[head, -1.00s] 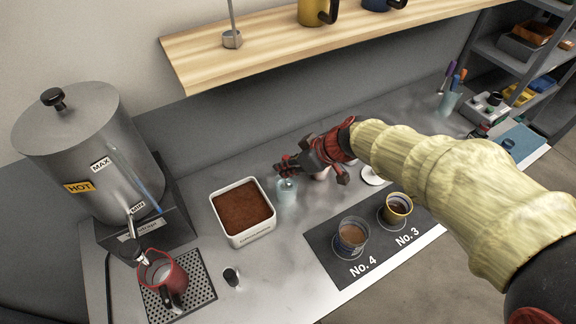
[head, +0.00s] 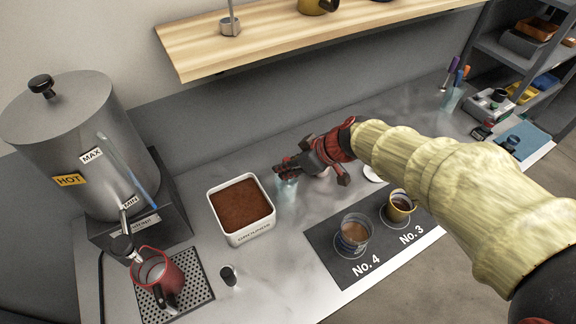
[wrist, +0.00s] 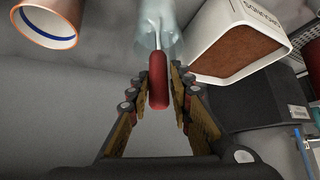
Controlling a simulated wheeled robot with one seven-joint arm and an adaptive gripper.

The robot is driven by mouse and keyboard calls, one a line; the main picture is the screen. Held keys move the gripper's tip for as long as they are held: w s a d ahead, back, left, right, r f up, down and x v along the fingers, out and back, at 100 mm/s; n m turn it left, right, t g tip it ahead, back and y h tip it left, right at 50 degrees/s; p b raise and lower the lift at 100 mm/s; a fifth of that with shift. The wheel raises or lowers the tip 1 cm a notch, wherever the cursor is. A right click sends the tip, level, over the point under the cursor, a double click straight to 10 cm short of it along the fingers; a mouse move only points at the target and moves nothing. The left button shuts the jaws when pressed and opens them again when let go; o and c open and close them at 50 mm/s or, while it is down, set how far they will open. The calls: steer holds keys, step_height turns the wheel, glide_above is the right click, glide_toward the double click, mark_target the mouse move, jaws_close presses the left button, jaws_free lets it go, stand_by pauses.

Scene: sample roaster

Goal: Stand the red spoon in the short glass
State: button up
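The red spoon's handle (wrist: 158,82) lies between the two fingers of my gripper (wrist: 157,84) in the wrist view. Narrow gaps show on both sides of the handle, so the fingers look open around it. The spoon's thin pale stem runs from the handle into the short glass (wrist: 172,42), a pale blue see-through tumbler. In the head view the glass (head: 287,189) stands on the counter just below my gripper (head: 279,172), right of the grounds box. My gripper hides most of the spoon there, and the spoon's lower end is unclear.
The white grounds box (head: 246,237) stands close left of the glass. Cups No. 4 (head: 354,235) and No. 3 (head: 399,206) stand on a dark mat (head: 325,252) to the right. A hot-water urn (head: 65,125) and red jug (head: 160,272) are at the left. A wooden shelf (head: 200,55) hangs above.

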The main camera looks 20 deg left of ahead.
steer(key=o, duration=0.3)
steer(key=shift+o, duration=0.2)
steer(key=v, duration=1.2)
stand_by(0.4)
